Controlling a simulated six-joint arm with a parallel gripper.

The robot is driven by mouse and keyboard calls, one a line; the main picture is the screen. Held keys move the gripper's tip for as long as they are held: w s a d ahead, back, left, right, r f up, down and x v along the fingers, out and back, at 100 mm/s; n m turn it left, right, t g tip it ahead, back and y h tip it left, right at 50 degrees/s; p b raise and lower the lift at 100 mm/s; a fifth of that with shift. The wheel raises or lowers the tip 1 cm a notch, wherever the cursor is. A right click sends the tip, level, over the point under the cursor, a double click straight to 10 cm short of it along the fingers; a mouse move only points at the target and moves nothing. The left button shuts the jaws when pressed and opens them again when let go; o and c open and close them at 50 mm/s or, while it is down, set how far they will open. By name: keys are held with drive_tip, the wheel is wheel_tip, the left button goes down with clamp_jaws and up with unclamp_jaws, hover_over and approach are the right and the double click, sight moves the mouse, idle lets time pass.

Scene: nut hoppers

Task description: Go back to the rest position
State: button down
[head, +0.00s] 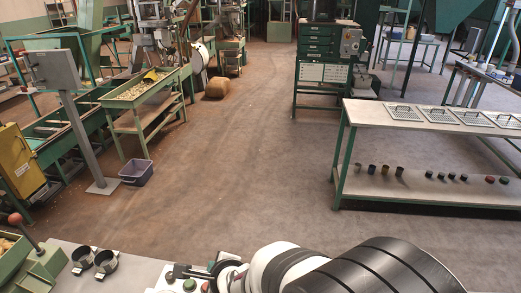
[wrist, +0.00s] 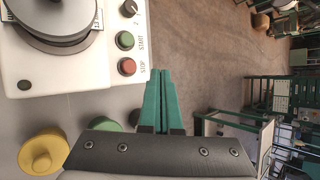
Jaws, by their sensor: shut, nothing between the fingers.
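My gripper (wrist: 161,75) shows in the wrist view as two green fingers lying together, shut and empty. The fingertips are just right of a white machine (wrist: 60,70) with a round metal plate (wrist: 55,18) and buttons marked START and STOP. Whether they touch it I cannot tell. In the head view my black and white arm fills the bottom right, and my gripper cannot be made out there.
A yellow knobbed piece (wrist: 42,152) and a green one (wrist: 102,112) stand near my gripper. Two black ring-shaped holders (head: 94,261) and a green lever device (head: 38,270) are on the near bench. A long table (head: 436,116) stands right; the middle floor is clear.

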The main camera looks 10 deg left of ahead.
drive_tip(key=s+d+r+n+g+h, duration=0.1)
drive_tip(key=d+r+n+h, duration=0.1)
drive_tip(key=d, duration=0.4)
drive_tip(key=s+d+r+n+h, duration=0.1)
drive_tip(key=s+d+n+h, duration=0.1)
drive_tip(key=d, duration=0.5)
drive_tip(key=s+d+r+n+g, duration=0.2)
drive_tip(key=s+d+n+g, duration=0.1)
drive_tip(key=s, duration=0.6)
drive_tip(key=s+d+r+n+g, duration=0.2)
drive_tip(key=s+d+n, duration=0.3)
drive_tip(key=s, duration=0.5)
drive_tip(key=shift+d+r+n+g, duration=0.3)
drive_tip(key=shift+d+g, duration=0.2)
drive_tip(key=shift+d, duration=0.25)
